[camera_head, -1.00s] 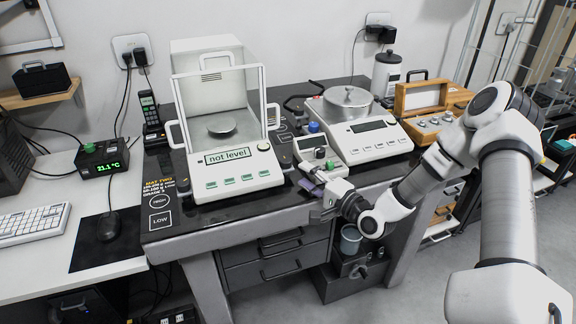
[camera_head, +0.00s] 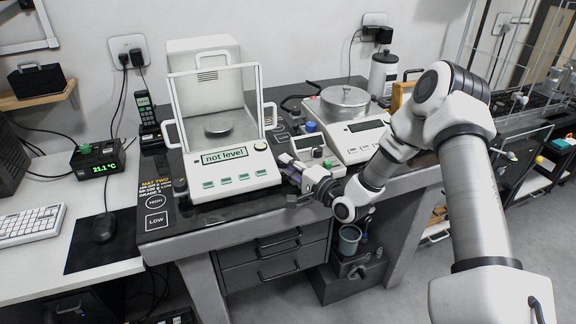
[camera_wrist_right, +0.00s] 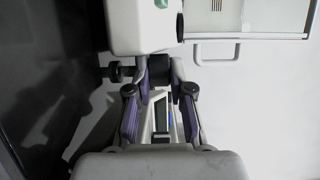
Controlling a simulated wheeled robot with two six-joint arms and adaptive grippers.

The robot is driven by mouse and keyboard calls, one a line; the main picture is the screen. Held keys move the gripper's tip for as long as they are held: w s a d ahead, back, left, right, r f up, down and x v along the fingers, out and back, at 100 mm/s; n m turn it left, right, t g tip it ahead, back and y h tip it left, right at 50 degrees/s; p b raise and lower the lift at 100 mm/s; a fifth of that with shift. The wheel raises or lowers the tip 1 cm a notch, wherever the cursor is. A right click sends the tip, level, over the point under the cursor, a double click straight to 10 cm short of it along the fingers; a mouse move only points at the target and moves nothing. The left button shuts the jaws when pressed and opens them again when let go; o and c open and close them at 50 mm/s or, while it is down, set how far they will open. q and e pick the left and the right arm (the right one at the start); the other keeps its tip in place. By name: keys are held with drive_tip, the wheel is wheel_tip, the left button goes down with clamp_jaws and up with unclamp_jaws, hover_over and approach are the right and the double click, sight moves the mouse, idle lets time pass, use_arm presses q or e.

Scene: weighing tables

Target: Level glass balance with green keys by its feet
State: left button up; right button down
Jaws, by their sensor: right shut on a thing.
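The glass balance (camera_head: 235,170) stands on the dark mat of the weighing table. It has a glass draft shield, a round pan and green keys along its front. Its display (camera_head: 224,157) reads "not level". My right gripper (camera_head: 289,168) is at the balance's front right corner. In the right wrist view, my right gripper (camera_wrist_right: 157,78) is shut on a dark levelling foot (camera_wrist_right: 158,69) beside the white body (camera_wrist_right: 143,28), where one green key shows. The fingers partly hide this foot. My left gripper is out of view.
A small device with a blue knob (camera_head: 310,127) stands close to the right of my gripper. Another balance (camera_head: 362,137) with a lidded metal pan is behind it. The mat has "HIGH" and "LOW" marks (camera_head: 156,210) at left. A thermometer box (camera_head: 97,158) reads 21.1 °C.

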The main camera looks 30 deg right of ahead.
drive_tip(key=m+h+b, duration=0.1)
drive_tip(key=h+b, duration=0.1)
drive_tip(key=m+h+b, duration=0.1)
drive_tip(key=h+b, duration=0.1)
drive_tip(key=a+m+h+b, duration=0.1)
drive_tip(key=h+b, duration=0.1)
drive_tip(key=shift+f+m, duration=0.35)
drive_tip(key=shift+m, duration=0.05)
drive_tip(key=shift+r+m+g+h+b, duration=0.3)
drive_tip(key=shift+m+h+b, duration=0.4)
drive_tip(key=shift+h, duration=0.5)
drive_tip(key=c, duration=1)
unclamp_jaws()
drive_tip(key=shift+c, duration=0.2)
drive_tip(key=v, duration=0.7)
drive_tip(key=shift+s+a+r, duration=0.1)
drive_tip(key=shift+s+a, duration=0.05)
drive_tip(key=shift+s, duration=0.05)
